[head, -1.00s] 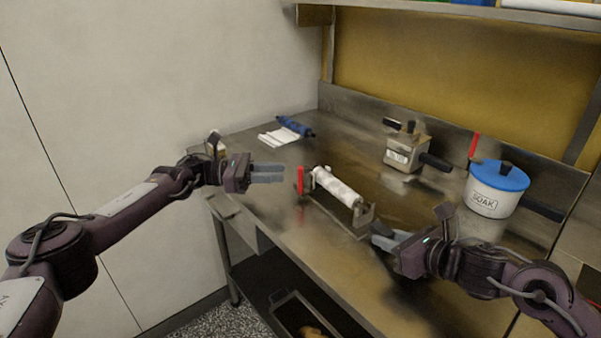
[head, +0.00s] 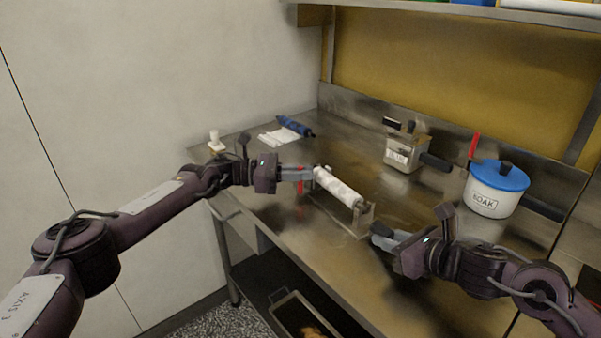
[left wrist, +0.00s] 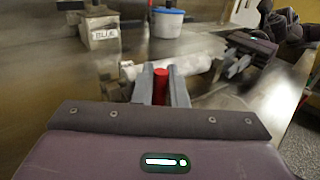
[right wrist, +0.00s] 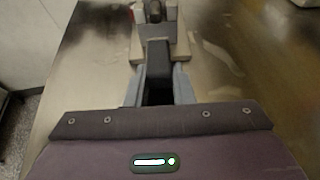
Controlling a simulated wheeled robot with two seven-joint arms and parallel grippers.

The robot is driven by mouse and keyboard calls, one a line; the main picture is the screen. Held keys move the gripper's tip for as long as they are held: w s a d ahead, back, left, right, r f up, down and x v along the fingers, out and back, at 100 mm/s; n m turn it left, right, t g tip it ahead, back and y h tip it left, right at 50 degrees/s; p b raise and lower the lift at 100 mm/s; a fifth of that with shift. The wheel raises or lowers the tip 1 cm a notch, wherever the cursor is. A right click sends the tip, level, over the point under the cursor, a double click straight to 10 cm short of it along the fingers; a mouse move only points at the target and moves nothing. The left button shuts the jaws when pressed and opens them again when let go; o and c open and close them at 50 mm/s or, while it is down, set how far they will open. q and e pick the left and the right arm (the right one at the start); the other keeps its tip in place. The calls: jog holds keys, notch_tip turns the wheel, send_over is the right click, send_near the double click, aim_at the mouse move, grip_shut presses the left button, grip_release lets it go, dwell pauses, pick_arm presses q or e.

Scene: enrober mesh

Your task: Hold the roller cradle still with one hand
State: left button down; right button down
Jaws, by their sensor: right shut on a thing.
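The roller cradle (head: 360,219) is a metal frame on the steel bench, carrying a white roller (head: 339,188). My right gripper (head: 381,237) is at the cradle's near right end. In the right wrist view it is shut on a dark tab (right wrist: 158,60) at the end of the cradle (right wrist: 181,50). My left gripper (head: 299,174) is at the other end, by an upright red handle (head: 300,187). In the left wrist view the red handle (left wrist: 160,86) stands between the open fingers. The cradle's base is partly hidden by the grippers.
A blue roller (head: 294,126) and white sheet (head: 278,137) lie at the back left. A metal box with a dark handle (head: 403,152) and a white pot with a blue lid (head: 495,188) stand at the back right. A tray (head: 300,318) is below the bench.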

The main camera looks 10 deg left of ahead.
dwell(0.3)
pick_arm(q)
jog(key=s+d, duration=0.9)
jog(key=shift+s, duration=0.3)
jog(key=shift+d, duration=0.1)
jog(key=c, duration=1.5)
grip_release()
jog(key=shift+c, duration=0.2)
jog(key=shift+w, duration=0.1)
jog(key=shift+a, duration=0.35)
jog(key=a, duration=0.3)
jog(key=s+a, duration=0.1)
jog(key=a, duration=0.3)
jog(key=s+a, duration=0.1)
jog(key=a, duration=0.3)
jog(key=shift+a, duration=0.2)
